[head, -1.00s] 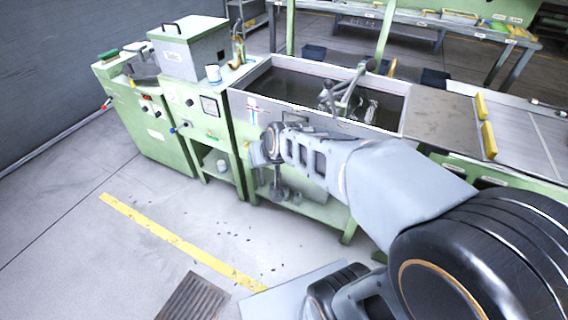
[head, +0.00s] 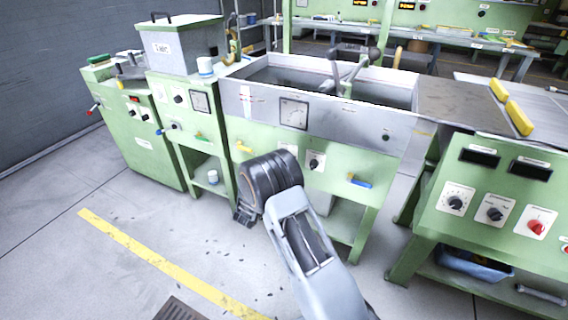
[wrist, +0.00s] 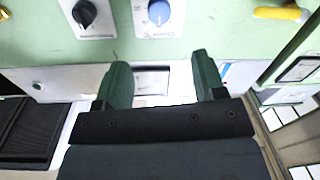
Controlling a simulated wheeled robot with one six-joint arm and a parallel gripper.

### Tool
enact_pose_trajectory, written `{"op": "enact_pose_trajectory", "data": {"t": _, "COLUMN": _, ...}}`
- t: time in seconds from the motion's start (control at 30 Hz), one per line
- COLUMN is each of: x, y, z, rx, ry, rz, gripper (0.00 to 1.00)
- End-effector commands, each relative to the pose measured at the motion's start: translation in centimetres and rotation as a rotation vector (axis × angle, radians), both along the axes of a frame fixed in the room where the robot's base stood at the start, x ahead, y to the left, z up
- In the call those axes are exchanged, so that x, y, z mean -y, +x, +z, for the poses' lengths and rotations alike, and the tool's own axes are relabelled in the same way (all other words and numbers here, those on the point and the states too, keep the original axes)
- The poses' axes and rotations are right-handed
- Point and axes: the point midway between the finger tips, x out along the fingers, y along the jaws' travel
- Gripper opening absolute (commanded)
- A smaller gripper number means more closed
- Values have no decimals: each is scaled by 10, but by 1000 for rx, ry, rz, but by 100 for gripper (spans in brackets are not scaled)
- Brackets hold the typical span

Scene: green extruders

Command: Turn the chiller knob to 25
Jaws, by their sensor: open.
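A blue-grey knob (wrist: 159,12) on a white dial plate is at the top of the wrist view, where the panel lettering looks upside down. It is cut by the top edge, and I cannot read its setting. A black knob (wrist: 84,13) on its own plate is to its left. My gripper (wrist: 161,72) is open and empty, with green fingertips apart, lined up below the blue-grey knob in the picture and not touching it. In the head view the black knob (head: 313,162) shows on the green sink unit; my arm hides the blue-grey knob.
A yellow handle (wrist: 284,14) is right of the knobs in the wrist view. In the head view a yellow-and-blue handle (head: 358,182) is on the sink unit's front. Another green panel (head: 490,180) with knobs stands at right.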

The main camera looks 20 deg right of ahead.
Motion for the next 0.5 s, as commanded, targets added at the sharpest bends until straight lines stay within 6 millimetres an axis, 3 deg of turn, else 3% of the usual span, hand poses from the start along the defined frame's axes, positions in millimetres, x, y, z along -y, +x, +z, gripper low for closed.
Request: {"op": "enact_pose_trajectory", "data": {"t": 0.5, "x": 66, "y": 67, "z": -1, "rx": 2, "ry": 1, "rz": -1, "gripper": 64}}
